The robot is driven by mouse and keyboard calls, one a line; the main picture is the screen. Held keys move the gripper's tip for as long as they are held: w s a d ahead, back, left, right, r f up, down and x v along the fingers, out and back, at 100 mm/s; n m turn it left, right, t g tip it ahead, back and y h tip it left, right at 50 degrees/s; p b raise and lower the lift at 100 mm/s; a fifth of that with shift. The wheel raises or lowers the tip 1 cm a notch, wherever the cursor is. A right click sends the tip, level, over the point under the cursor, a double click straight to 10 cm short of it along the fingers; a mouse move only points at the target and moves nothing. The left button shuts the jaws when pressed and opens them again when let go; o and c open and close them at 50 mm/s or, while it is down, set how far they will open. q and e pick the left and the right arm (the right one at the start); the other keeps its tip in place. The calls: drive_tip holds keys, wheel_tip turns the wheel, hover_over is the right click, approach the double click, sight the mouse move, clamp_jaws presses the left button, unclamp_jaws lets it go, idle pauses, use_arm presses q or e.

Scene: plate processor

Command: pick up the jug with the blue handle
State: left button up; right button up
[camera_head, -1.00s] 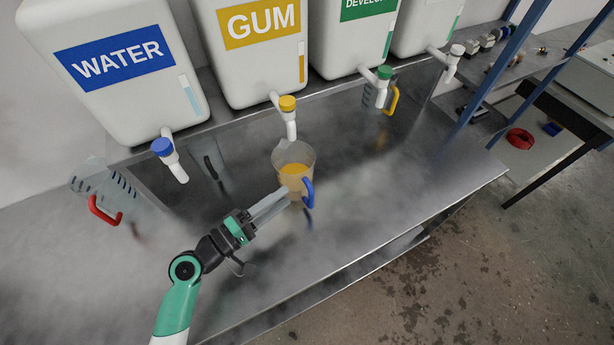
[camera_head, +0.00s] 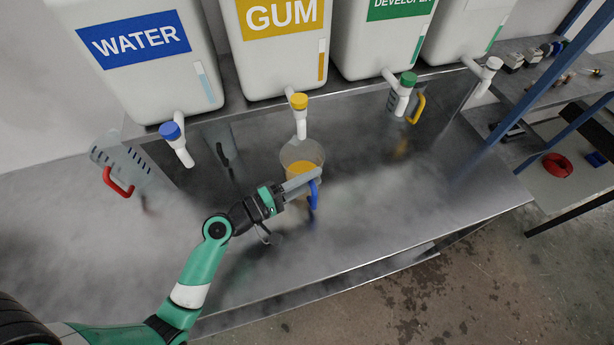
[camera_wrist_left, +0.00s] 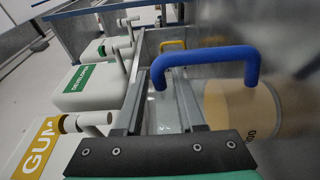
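The jug with the blue handle (camera_head: 300,155) stands on the metal bench below the yellow tap, with orange-yellow liquid in it. Its blue handle (camera_head: 313,197) faces the front right. In the left wrist view the handle (camera_wrist_left: 205,58) arches just ahead of the fingers, and the jug body (camera_wrist_left: 240,108) is at the right. My left gripper (camera_head: 318,177) reaches across the jug's front beside the handle and partly hides both. In the left wrist view its two fingers (camera_wrist_left: 160,95) are apart with nothing clamped. Whether they touch the handle I cannot tell. My right gripper is out of view.
A jug with a red handle (camera_head: 118,165) stands at the left, and one with a yellow handle (camera_head: 416,107) at the back right. Labelled white tanks (camera_head: 275,45) with taps line the back. The bench front right (camera_head: 400,205) is clear.

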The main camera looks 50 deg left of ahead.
use_arm(q)
drive_tip(key=c, duration=0.4)
drive_tip(key=shift+f, duration=0.15)
clamp_jaws()
